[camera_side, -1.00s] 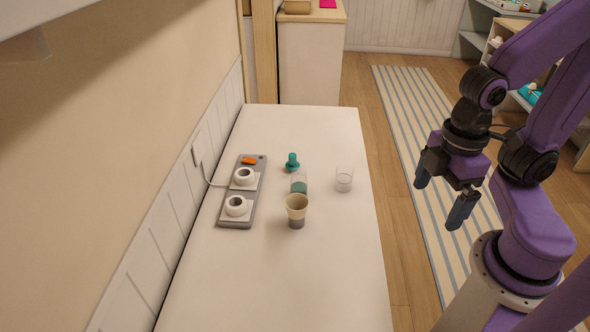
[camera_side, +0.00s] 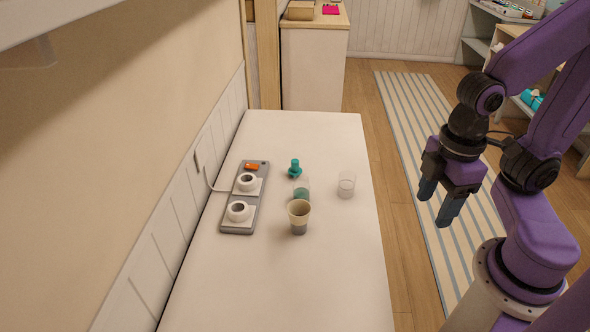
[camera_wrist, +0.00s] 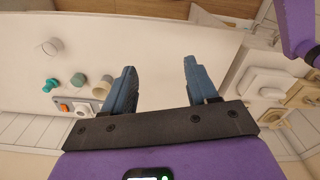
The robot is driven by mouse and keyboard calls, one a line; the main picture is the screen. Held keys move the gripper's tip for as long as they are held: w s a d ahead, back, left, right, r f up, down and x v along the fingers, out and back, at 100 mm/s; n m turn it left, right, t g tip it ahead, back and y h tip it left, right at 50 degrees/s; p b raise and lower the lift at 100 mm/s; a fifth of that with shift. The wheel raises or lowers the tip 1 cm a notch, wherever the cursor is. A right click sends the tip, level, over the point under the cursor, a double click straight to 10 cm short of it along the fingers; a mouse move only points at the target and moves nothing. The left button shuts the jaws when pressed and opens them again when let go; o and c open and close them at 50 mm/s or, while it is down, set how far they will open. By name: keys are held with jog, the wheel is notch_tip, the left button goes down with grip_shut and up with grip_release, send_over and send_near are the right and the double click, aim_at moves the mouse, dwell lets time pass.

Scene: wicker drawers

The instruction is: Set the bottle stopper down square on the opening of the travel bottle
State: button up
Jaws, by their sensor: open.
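The teal bottle stopper (camera_side: 295,169) stands on the white counter, knob up, and also shows in the wrist view (camera_wrist: 49,86). Just in front of it is a small clear vessel with teal in its lower part (camera_side: 301,189), possibly the travel bottle; its opening cannot be made out clearly. The stopper stands apart, not on any vessel. My gripper (camera_side: 438,199) hangs right of the counter, over the floor, well away from both. It is open and empty; both fingers show apart in the wrist view (camera_wrist: 160,68).
A beige cup (camera_side: 299,208) stands in front of the teal vessel, and a clear glass (camera_side: 346,187) to its right. A grey tray (camera_side: 239,225) with two white round pieces and an orange item lies left, by the wall. The counter's front is clear.

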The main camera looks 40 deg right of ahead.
jog(key=w+a+m+t, duration=0.1)
jog(key=w+a+m, duration=0.15)
jog(key=w, duration=0.45)
jog(key=w+a+m, duration=0.2)
jog(key=w+m, duration=0.1)
jog(key=w, duration=0.3)
jog(key=w+a+f+m+t+h, duration=0.15)
jog(key=w+m, duration=0.35)
jog(key=w, duration=0.7)
jog(key=m+h, duration=0.2)
jog(key=m, duration=0.8)
send_over(295, 161)
jog(key=s+a, duration=0.4)
jog(key=a, duration=0.1)
notch_tip(295, 161, down, 8)
jog(key=f, duration=0.1)
jog(key=shift+t, duration=0.35)
jog(key=x, duration=1.1)
jog(key=shift+s+f, duration=0.1)
jog(key=shift+f, duration=0.05)
jog(key=x, duration=0.2)
jog(key=d+x, duration=0.1)
jog(key=x, duration=0.1)
jog(key=shift+s, duration=0.1)
jog(key=shift+d+f, duration=0.15)
jog(key=shift+f, duration=0.45)
